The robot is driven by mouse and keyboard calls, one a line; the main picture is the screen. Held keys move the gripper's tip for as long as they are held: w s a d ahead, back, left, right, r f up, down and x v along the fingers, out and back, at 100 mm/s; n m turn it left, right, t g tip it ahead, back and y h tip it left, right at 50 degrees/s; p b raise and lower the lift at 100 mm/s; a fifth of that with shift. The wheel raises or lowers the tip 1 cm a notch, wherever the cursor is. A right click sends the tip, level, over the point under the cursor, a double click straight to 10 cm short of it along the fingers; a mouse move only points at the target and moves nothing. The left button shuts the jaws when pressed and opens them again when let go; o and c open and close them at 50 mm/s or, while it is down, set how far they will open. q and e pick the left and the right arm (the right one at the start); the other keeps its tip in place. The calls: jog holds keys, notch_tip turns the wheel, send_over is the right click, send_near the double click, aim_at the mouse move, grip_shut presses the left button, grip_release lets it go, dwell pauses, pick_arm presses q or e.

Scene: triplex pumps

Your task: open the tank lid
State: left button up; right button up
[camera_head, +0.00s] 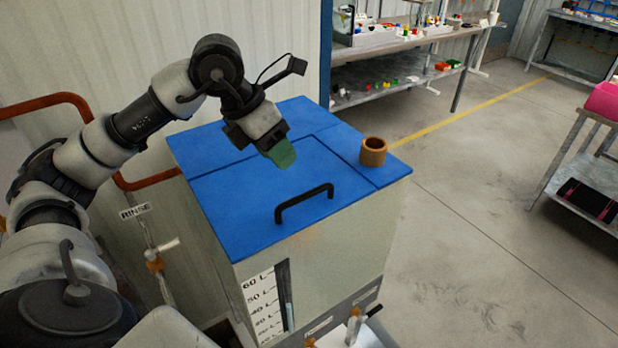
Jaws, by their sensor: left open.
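The tank (335,245) is a pale box with a level scale on its front and a blue top. Its blue lid panel (250,200) lies flat and shut, with a black bar handle (304,203) near the front edge. My left gripper (284,158) is above the lid, behind the handle and a little to its left, apart from it. Its green fingertips point down and hold nothing I can see. The gap between the fingers is hard to make out. My right gripper is not in view.
A brown ring-shaped cup (373,152) stands on the right of the tank top. An orange-brown pipe (150,180) and a RINSE sign (134,211) are left of the tank. A shelf (410,45) with small parts stands behind. The floor at right is clear.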

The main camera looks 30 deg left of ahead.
pick_arm(q)
send_over(297, 210)
jog(key=s, duration=0.1)
jog(key=f, duration=0.2)
jog(key=a+f+p, duration=0.1)
jog(key=f, duration=0.1)
jog(key=shift+s+f, duration=0.1)
jog(key=shift+f, duration=0.05)
jog(key=x, duration=0.3)
jog(key=shift+p+x, duration=0.35)
jog(key=shift+x, duration=0.55)
jog(key=shift+w, duration=0.2)
grip_shut()
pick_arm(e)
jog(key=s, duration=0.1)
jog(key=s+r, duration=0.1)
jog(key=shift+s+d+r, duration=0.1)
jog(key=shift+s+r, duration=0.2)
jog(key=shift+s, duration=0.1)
